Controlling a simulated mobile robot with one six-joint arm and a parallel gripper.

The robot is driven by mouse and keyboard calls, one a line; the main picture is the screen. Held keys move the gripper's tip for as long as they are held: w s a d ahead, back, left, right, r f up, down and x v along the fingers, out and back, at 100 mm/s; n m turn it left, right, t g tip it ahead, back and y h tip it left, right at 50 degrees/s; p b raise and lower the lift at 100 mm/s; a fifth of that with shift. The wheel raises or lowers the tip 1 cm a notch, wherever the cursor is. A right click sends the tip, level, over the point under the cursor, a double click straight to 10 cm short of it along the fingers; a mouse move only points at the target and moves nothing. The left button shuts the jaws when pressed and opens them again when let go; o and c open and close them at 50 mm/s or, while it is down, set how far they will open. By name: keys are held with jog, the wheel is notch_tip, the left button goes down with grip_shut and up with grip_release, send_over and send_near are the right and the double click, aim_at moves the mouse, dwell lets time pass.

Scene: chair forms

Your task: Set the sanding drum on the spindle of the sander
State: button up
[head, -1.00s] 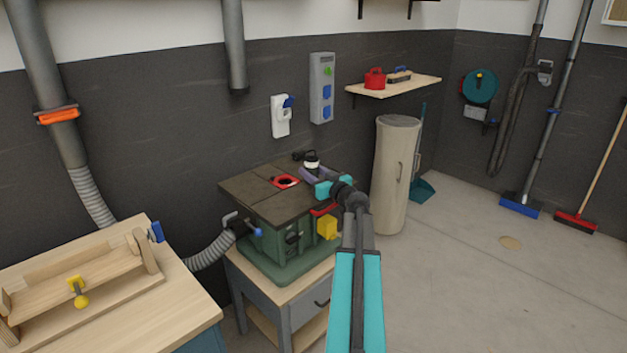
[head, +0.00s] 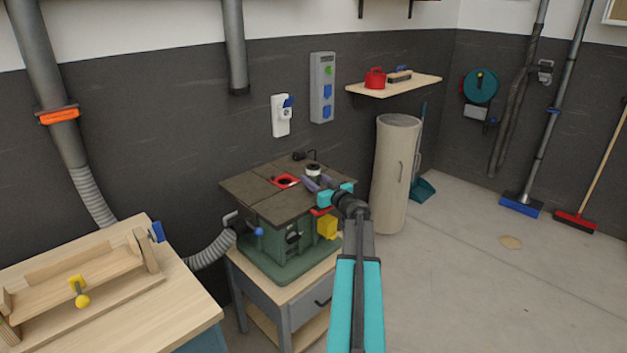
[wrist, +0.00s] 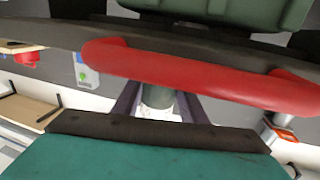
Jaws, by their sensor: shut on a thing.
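The sander is a green machine (head: 277,246) with a dark flat table top (head: 262,201), standing on a small cabinet. A red ring (head: 286,181) is set in the table top; the spindle itself is too small to make out there. My gripper (head: 314,181) is over the right part of the table top. It is shut on the sanding drum (head: 313,169), a small pale cylinder with a dark top, to the right of the red ring. In the wrist view the drum (wrist: 158,98) shows partly between my purple fingers. Whether its underside touches the table cannot be told.
A red bar (wrist: 200,75) crosses the wrist view close to the camera. A yellow box (head: 327,228) is on the sander's front. A tall beige cylinder (head: 396,180) stands to the right. A wooden bench (head: 170,290) is at the lower left.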

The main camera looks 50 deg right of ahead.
dwell(0.3)
jog(key=o, duration=1.2)
jog(key=shift+f, duration=0.15)
jog(key=shift+c, duration=0.2)
jog(key=shift+s, duration=0.15)
jog(key=b+v, duration=0.1)
jog(key=v, duration=1)
jog(key=shift+s+a, duration=0.2)
jog(key=shift+s, duration=0.2)
